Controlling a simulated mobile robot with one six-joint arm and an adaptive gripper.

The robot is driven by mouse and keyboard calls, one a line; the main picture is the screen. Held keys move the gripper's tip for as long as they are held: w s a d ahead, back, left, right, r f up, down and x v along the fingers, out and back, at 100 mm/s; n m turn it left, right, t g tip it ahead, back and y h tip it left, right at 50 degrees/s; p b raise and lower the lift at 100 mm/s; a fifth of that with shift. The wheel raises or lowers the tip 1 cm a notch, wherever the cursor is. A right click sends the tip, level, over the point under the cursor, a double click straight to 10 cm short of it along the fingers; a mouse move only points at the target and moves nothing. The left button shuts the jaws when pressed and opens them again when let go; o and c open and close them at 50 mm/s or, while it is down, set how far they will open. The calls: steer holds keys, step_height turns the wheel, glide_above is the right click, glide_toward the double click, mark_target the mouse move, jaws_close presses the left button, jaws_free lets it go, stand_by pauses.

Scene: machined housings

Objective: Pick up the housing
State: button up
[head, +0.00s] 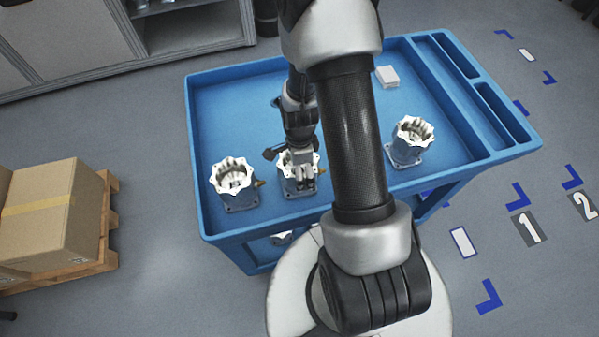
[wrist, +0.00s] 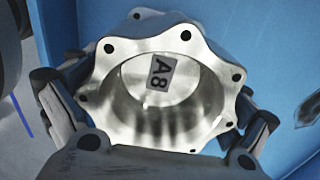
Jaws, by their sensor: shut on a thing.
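Three machined housings with scalloped metal rims and dark square bases are in the blue cart's top tray (head: 230,110). The middle housing (head: 290,184) is under my gripper (head: 298,166), which is shut on it. In the wrist view this housing (wrist: 125,45) shows its bright open bore, with a label reading A8 inside. My gripper's fingers (wrist: 152,118) press on its left and right sides. I cannot tell whether its base touches the tray. Another housing (head: 233,184) stands to the left, and a third (head: 411,141) stands to the right, past my arm.
A small white block (head: 387,76) lies toward the back of the tray. Raised tray walls surround the housings, with narrow compartments (head: 490,105) on the right. Cardboard boxes (head: 50,215) on a pallet stand at the left. The tray's back left is clear.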

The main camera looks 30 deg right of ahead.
steer(key=c, duration=0.9)
steer(key=shift+w+r, duration=0.1)
steer(key=shift+r, duration=0.05)
